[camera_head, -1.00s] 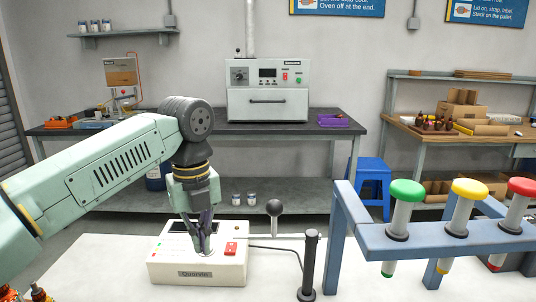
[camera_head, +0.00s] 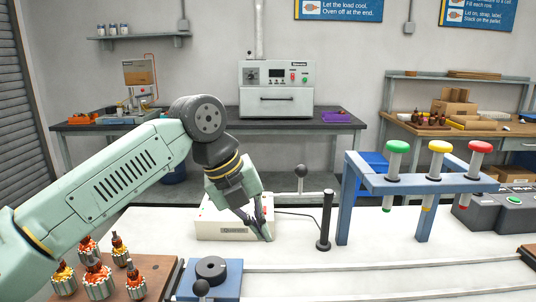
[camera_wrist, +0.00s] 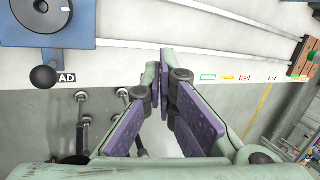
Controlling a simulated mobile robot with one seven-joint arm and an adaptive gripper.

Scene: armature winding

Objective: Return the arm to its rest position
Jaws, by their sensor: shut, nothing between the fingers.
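My green arm reaches in from the left in the head view, bent at a dark elbow joint. My gripper (camera_head: 266,238) points down and to the right in front of the white tester box (camera_head: 225,231), hiding part of it. In the wrist view my gripper (camera_wrist: 164,52) shows its purple-padded fingers with the tips together and nothing between them. The fingertips appear above the white bench top (camera_head: 330,272); I cannot tell the exact height.
Several copper-wound armatures (camera_head: 97,279) stand on a brown board at front left, beside a blue device with a black knob (camera_head: 212,268). A black post (camera_head: 325,220) and a blue rack (camera_head: 348,205) with coloured-topped tools stand right of my gripper. White rails cross the bench.

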